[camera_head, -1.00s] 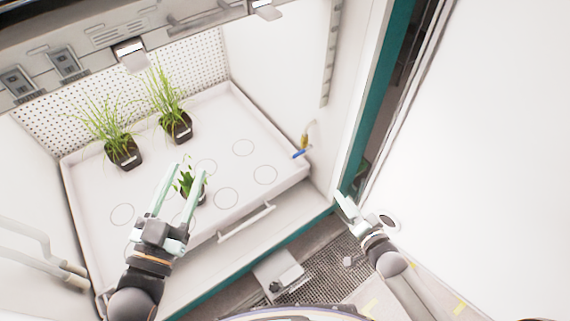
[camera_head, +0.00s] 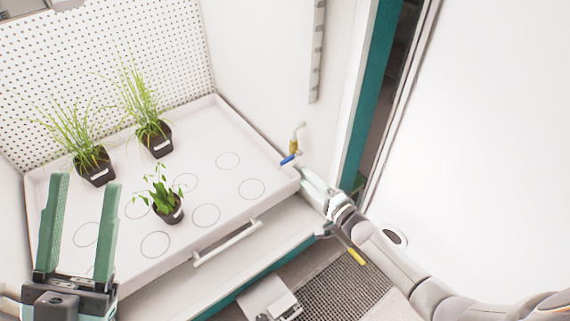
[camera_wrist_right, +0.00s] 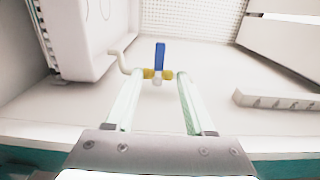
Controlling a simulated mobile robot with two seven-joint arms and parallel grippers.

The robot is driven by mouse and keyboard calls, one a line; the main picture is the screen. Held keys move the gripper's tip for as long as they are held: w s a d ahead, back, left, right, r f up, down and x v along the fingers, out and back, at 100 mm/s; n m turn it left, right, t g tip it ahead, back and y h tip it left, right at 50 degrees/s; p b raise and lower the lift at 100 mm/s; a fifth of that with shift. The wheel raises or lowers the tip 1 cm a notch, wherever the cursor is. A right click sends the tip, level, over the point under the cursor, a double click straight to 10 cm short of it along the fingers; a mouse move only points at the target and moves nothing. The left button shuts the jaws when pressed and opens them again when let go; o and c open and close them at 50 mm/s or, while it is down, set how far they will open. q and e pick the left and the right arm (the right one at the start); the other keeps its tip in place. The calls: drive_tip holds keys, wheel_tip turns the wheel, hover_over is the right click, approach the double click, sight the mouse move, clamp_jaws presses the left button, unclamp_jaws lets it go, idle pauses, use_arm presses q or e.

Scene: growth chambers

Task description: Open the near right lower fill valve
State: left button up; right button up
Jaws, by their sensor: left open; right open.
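The fill valve is a small brass fitting (camera_head: 294,146) with a blue lever (camera_head: 288,160) on the chamber's right side wall, beside the tray's right corner. In the right wrist view the brass body (camera_wrist_right: 150,74) lies across and the blue lever (camera_wrist_right: 160,56) stands up from it. My right gripper (camera_head: 308,179) is just in front of the valve. In its wrist view the right gripper (camera_wrist_right: 155,95) is open, its fingers apart on either side below the valve, not closed on it. My left gripper (camera_head: 84,225) is open and empty over the tray's left front part.
A white tray (camera_head: 236,188) with marked circles holds two grassy pots (camera_head: 92,165) (camera_head: 156,138) and a leafy pot (camera_head: 168,208). A handle bar (camera_head: 227,244) runs along its front. A teal door-frame edge (camera_head: 370,100) stands right of the valve. A pale spout (camera_wrist_right: 122,62) bends left from the valve.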

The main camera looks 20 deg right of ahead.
sight(288, 161)
drive_tip(key=b+x, duration=0.2)
drive_tip(key=x, duration=0.2)
drive_tip(key=b+x, duration=0.2)
drive_tip(key=x, duration=0.3)
drive_tip(key=shift+f, duration=0.25)
use_arm(q)
wheel_tip(288, 161, down, 6)
drive_tip(key=shift+w+d+m+g+b, duration=0.15)
drive_tip(key=shift+d+m+g+b, duration=0.15)
drive_tip(key=shift+d, duration=0.05)
use_arm(e)
drive_tip(key=shift+w+a+r, duration=0.15)
drive_tip(key=shift+w, duration=0.25)
clamp_jaws()
